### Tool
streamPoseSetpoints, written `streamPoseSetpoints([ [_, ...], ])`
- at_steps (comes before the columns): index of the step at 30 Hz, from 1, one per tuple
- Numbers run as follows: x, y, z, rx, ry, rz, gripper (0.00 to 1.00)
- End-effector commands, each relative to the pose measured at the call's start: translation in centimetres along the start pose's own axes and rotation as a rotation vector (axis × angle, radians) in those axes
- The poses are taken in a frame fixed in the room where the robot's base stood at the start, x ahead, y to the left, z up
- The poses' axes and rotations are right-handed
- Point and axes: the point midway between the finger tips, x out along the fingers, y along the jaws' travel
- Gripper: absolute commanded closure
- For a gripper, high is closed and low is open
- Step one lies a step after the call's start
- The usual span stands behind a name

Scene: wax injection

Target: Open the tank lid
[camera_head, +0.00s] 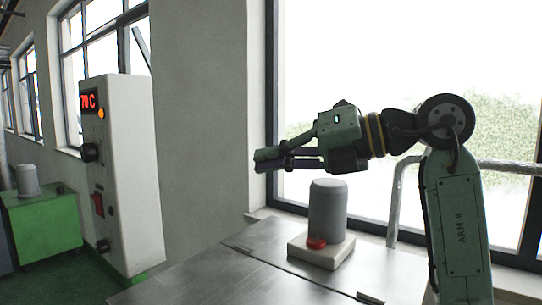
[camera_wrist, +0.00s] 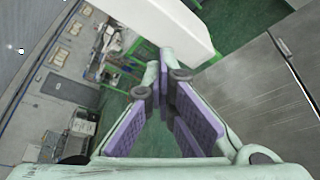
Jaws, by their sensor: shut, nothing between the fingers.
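The flat brushed-metal top of the tank (camera_head: 205,280) fills the lower middle of the head view. A seam crosses it, with small dark fittings at the seam's far end and at the front edge. I take the lid to be a panel of this top; it lies flat. In the wrist view, my gripper's purple-padded fingers (camera_wrist: 170,95) converge.
A grey cylinder (camera_head: 328,210) on a white base with a red knob stands on the metal top below my arm. A white control cabinet (camera_head: 130,180) reading 70 C stands to the left. A green machine (camera_head: 45,225) is farther left. A window and wall lie behind.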

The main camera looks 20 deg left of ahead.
Motion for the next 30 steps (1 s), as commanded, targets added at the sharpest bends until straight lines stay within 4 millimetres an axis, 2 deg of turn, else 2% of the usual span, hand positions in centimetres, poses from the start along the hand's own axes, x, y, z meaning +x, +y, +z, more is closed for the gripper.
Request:
streamPoseSetpoints([
  [8,0.00,0.00,0.00,0.000,0.000,0.000,1.00],
  [22,0.00,0.00,0.00,0.000,0.000,0.000,0.70],
  [30,-0.04,0.00,0.01,0.000,0.000,0.000,0.70],
])
